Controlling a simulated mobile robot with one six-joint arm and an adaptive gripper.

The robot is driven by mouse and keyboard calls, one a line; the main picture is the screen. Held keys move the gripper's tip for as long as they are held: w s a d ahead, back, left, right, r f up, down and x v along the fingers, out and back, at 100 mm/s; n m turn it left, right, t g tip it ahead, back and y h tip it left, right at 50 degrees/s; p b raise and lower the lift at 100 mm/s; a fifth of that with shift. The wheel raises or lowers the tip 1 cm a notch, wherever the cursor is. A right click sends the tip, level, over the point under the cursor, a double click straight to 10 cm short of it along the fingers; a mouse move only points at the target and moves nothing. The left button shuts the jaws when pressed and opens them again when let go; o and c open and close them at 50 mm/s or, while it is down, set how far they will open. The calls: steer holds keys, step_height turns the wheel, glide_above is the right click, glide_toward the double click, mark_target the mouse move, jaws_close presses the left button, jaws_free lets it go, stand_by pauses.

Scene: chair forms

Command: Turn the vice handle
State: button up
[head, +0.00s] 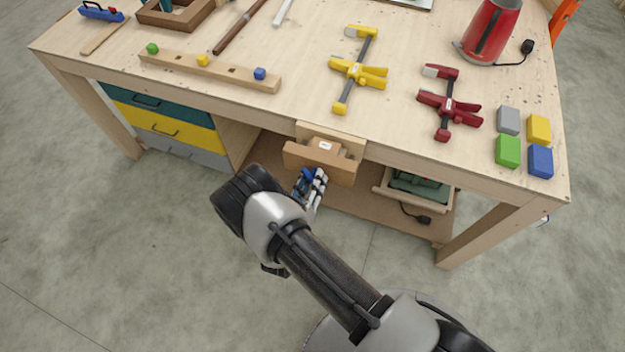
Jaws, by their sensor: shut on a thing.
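The wooden vice (325,155) is fixed to the front edge of the workbench, with its front jaw facing me. My gripper (310,182) is at the lower front of the vice, below the front jaw. It is shut on the vice handle, which is mostly hidden behind my fingers and wrist. I cannot tell the handle's angle from this view.
The workbench (300,105) holds a yellow clamp (357,70), a dark red clamp (449,102), coloured blocks (509,151) and a red kettle (489,30). Drawers (165,124) are under its left side. The floor in front is clear.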

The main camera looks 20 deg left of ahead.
steer(key=m+b, duration=0.1)
steer(key=m, duration=0.2)
steer(key=shift+m, duration=0.4)
steer(key=m+b, duration=0.1)
steer(key=m, duration=0.3)
steer(key=shift+d+f+m, duration=0.1)
steer(key=shift+m, duration=0.2)
steer(key=m+b, duration=0.1)
steer(key=m, duration=0.3)
steer(key=m+b, duration=0.1)
steer(key=m, duration=0.3)
steer(key=shift+d+m, duration=0.15)
steer(key=shift+m, duration=0.25)
steer(key=shift+f, duration=0.1)
stand_by(0.5)
steer(key=o, duration=0.8)
steer(key=shift+s, duration=0.1)
steer(key=shift+o, duration=1.2)
